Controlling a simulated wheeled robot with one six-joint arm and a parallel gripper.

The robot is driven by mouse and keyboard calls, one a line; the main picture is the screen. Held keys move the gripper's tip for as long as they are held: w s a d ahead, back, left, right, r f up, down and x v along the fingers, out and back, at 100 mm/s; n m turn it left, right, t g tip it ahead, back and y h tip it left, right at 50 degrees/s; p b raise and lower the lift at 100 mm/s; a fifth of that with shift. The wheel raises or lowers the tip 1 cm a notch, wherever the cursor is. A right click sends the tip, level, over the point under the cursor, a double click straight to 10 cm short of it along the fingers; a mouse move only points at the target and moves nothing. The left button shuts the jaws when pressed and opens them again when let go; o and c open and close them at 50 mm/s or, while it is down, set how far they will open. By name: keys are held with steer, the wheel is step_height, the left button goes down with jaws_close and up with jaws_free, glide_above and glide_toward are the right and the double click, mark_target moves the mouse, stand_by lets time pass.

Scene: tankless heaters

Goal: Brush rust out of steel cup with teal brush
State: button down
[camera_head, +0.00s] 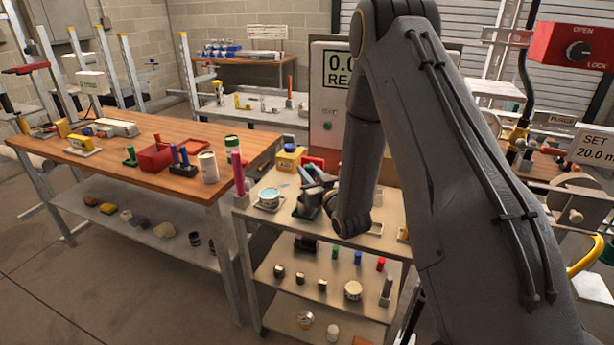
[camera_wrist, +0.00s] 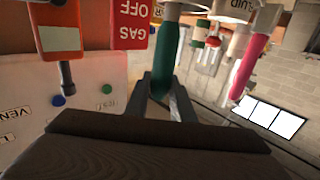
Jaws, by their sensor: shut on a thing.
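My gripper (camera_head: 318,190) is over the small cart top, left of my forearm, partly hidden by my own wrist. In the wrist view, my gripper's fingers (camera_wrist: 160,92) are closed around the green-teal handle of the brush (camera_wrist: 168,52). The brush's far end is cut off at the top edge, so its bristles do not show. In the head view, a round metal cup (camera_head: 269,198) with a pale teal inside sits on a small tray, just left of the gripper; it looks like the steel cup. Rust inside it is too small to tell.
A pink bottle (camera_head: 237,172) stands at the cart's left edge; it also shows in the wrist view (camera_wrist: 248,68). A yellow block (camera_head: 289,158) and a red item are behind. A wooden table (camera_head: 130,170) with containers is at left. A gauge panel (camera_head: 330,95) rises behind.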

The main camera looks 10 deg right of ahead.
steer(key=shift+s+r, duration=0.15)
steer(key=shift+r, duration=0.7)
steer(key=shift+r+p, duration=0.25)
steer(key=shift+p, duration=0.2)
steer(key=shift+r+p, duration=1.15)
steer(key=shift+r, duration=1.05)
